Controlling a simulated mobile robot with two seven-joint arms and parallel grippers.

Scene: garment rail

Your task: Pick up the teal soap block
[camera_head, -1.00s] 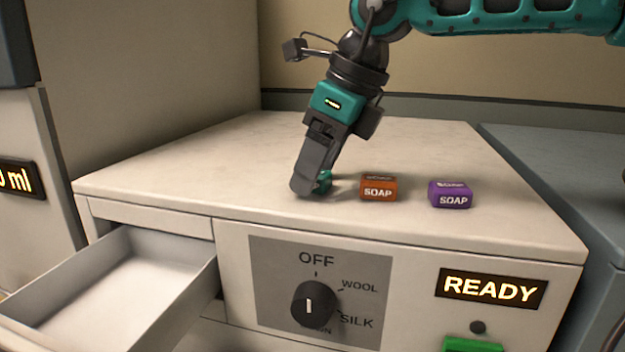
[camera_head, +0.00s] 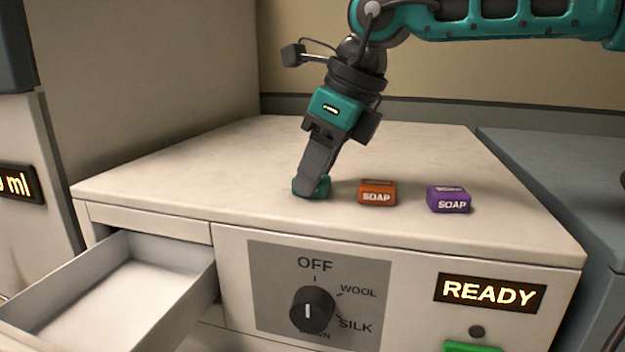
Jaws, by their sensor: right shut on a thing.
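The teal soap block (camera_head: 324,187) sits on the white machine top, left of the other soaps. My right gripper (camera_head: 310,187) comes down over it from above, tilted, and is shut on it. The fingers hide the middle of the block; teal shows on both sides of them. The block appears to be at the level of the machine top; I cannot tell whether it touches it. My left gripper is not in view.
An orange soap (camera_head: 377,192) and a purple soap (camera_head: 449,199) stand to the right on the machine top (camera_head: 230,170). An open, empty-looking drawer (camera_head: 110,290) juts out at front left. A dial (camera_head: 312,309) and a READY display (camera_head: 490,292) are on the front.

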